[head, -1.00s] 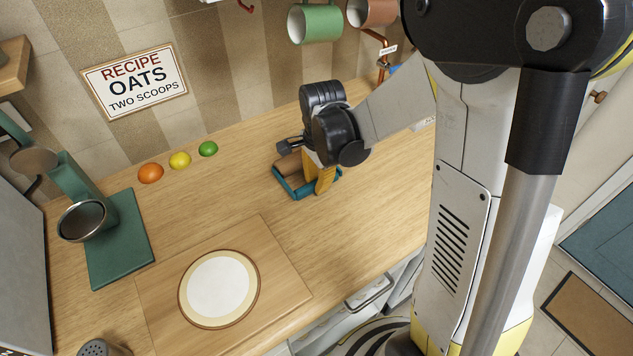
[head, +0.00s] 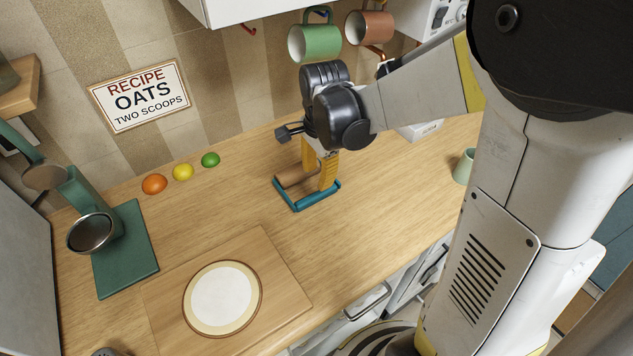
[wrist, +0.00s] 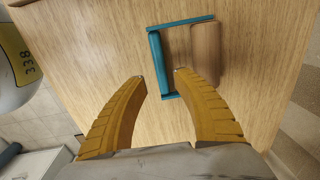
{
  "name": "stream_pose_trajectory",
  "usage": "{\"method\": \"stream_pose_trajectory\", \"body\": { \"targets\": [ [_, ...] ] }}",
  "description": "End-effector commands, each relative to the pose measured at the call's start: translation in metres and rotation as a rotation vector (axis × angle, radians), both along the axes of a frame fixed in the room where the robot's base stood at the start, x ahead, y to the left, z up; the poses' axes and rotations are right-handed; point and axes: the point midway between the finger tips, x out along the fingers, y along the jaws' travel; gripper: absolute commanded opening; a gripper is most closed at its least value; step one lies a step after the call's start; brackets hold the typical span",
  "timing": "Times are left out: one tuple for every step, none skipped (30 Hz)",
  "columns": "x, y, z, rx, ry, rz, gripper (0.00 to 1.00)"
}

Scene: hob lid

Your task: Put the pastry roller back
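The pastry roller, a wooden cylinder (head: 295,177), lies in a teal frame (head: 316,201) on the wooden counter. In the wrist view the roller (wrist: 206,55) sits at the right side of the teal frame (wrist: 161,66), with part of the frame hidden beneath it. My gripper (head: 315,178) is above the frame with its yellow fingers pointing down. In the wrist view my gripper (wrist: 161,75) is open and empty, its fingertips apart and near the frame's edge. It is not holding the roller.
A wooden board (head: 278,283) with a pale round disc (head: 222,299) lies at the front. A green press-like device (head: 125,250) stands at left. Orange, yellow and green balls line the back. Two mugs hang above my gripper. A pale green cup (head: 464,167) stands right.

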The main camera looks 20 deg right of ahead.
Motion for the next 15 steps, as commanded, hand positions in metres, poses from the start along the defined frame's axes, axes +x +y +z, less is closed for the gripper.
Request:
{"method": "stream_pose_trajectory", "body": {
  "targets": [
    [-0.001, 0.0, 0.013, 0.0, 0.0, 0.0, 0.35],
    [-0.002, 0.0, 0.018, 0.0, 0.0, 0.0, 0.35],
    [-0.002, 0.0, 0.024, 0.0, 0.0, 0.0, 0.35],
    [-0.002, 0.0, 0.028, 0.0, 0.0, 0.0, 0.35],
    [-0.003, -0.001, 0.031, 0.0, 0.0, 0.0, 0.35],
    [-0.003, -0.001, 0.035, 0.0, 0.0, 0.0, 0.35],
    [-0.003, -0.001, 0.037, 0.0, 0.0, 0.001, 0.35],
    [-0.004, -0.001, 0.04, -0.001, -0.002, 0.005, 0.35],
    [-0.005, 0.0, 0.043, -0.002, -0.008, 0.019, 0.35],
    [-0.007, 0.0, 0.046, -0.004, -0.014, 0.035, 0.35],
    [-0.01, 0.001, 0.05, -0.007, -0.026, 0.061, 0.35],
    [-0.014, 0.002, 0.056, -0.014, -0.045, 0.108, 0.35],
    [-0.019, 0.003, 0.061, -0.021, -0.064, 0.152, 0.35],
    [-0.024, 0.004, 0.067, -0.03, -0.085, 0.206, 0.35],
    [-0.032, 0.005, 0.076, -0.047, -0.119, 0.288, 0.35]
  ]
}}
